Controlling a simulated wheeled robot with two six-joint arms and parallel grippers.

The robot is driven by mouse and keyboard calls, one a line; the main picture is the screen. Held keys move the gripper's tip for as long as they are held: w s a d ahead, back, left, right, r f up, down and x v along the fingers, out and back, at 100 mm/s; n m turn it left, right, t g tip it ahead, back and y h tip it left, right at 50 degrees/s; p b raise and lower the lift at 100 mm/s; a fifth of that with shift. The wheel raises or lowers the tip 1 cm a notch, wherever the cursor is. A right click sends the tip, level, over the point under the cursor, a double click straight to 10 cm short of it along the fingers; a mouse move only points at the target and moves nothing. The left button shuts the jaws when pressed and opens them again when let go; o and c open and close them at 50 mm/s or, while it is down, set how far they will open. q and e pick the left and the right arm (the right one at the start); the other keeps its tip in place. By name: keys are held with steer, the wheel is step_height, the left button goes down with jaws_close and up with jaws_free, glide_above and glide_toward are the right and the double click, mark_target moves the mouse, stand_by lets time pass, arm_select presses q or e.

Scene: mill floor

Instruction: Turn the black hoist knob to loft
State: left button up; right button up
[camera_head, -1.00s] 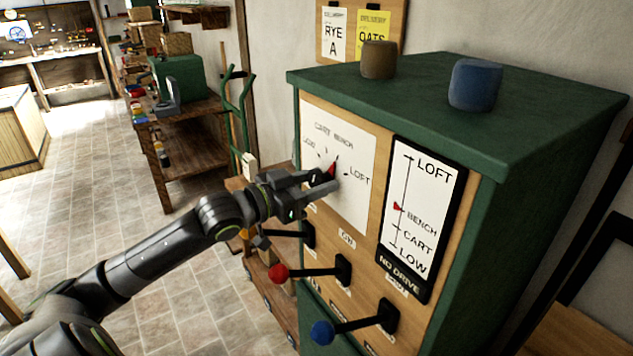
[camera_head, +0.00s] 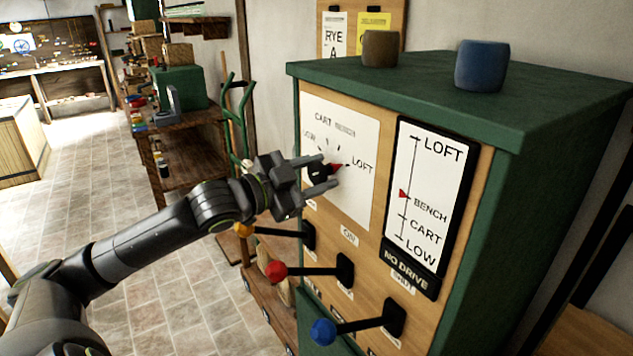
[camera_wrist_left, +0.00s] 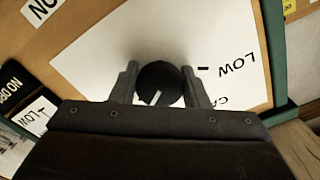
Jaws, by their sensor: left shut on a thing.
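The black hoist knob (camera_head: 319,172) sits on a white dial plate (camera_head: 347,205) marked LOW, CART, BENCH and LOFT. My left gripper (camera_head: 327,174) is shut on the knob, with one finger on each side. In the left wrist view the knob (camera_wrist_left: 158,84) shows between the fingertips, with a white line on its face. The tall gauge (camera_head: 427,200) beside the dial has its red marker (camera_head: 403,193) at BENCH. My right gripper is not in view.
A brown pot (camera_head: 381,48) and a blue pot (camera_head: 481,66) stand on the green cabinet top (camera_head: 540,90).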

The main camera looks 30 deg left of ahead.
arm_select(q)
steer(key=shift+m, duration=0.4)
steer(key=o, duration=1)
steer(key=shift+c, duration=0.2)
